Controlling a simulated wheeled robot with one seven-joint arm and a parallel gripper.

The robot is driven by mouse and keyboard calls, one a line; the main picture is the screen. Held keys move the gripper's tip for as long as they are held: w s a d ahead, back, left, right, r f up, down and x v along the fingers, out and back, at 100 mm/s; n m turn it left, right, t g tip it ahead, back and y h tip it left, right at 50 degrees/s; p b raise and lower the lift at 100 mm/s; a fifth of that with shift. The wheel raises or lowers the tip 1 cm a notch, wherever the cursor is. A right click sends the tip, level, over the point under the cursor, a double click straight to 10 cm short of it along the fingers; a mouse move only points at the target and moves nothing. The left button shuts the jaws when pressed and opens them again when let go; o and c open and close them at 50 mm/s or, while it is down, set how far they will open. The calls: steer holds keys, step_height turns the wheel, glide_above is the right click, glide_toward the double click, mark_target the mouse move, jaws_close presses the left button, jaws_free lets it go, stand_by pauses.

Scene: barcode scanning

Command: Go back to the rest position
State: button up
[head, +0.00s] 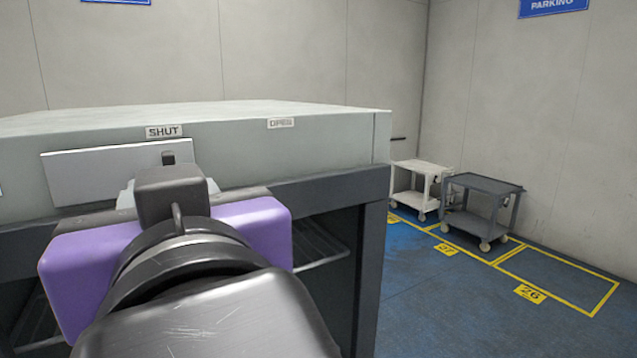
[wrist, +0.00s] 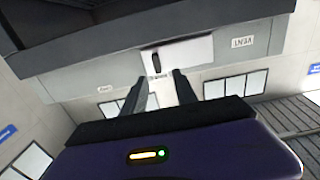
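My gripper (wrist: 160,82) shows in the wrist view with its two dark fingers apart and nothing seen between them. In the head view its purple body (head: 245,228) is close in front of a grey cabinet (head: 330,140), and its fingers are mostly hidden behind my wrist. A white plate (head: 85,176) with a small dark knob (head: 168,158) is on the cabinet's front. In the wrist view the plate (wrist: 195,50) lies just beyond the fingertips; I cannot tell whether they touch it.
Labels SHUT (head: 164,131) and OPEN (head: 281,123) are on the cabinet front. Below is a dark frame (head: 372,250) with wire shelving (head: 322,258). A white cart (head: 420,170) and a dark cart (head: 482,185) stand behind at the right. Blue floor (head: 440,310) at the right is clear.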

steer(key=shift+r, duration=0.1)
step_height(320, 180, up, 6)
steer(key=s+t+y, duration=0.1)
steer(key=t+y, duration=0.1)
steer(key=s+d+f+m+t+h, duration=0.1)
steer(key=d+f+t+h, duration=0.1)
steer(key=d+f, duration=0.95)
steer(key=s+d+f+m+t+h, duration=0.1)
steer(key=d+f, duration=0.6)
steer(key=f, duration=1)
steer(key=s+d+f+m+g+h, duration=0.2)
steer(key=s+d+f+h, duration=0.2)
steer(key=s+d+f, duration=0.4)
steer(key=s+d+f+m+g+h+b, duration=0.1)
steer(key=s+d+f+h, duration=0.4)
steer(key=s+f, duration=0.8)
steer(key=s+d+m+g, duration=0.1)
steer(key=s+d+g, duration=0.1)
steer(key=d, duration=0.1)
steer(key=shift+s+m, duration=0.15)
steer(key=shift+m, duration=0.25)
steer(key=shift+d, duration=0.1)
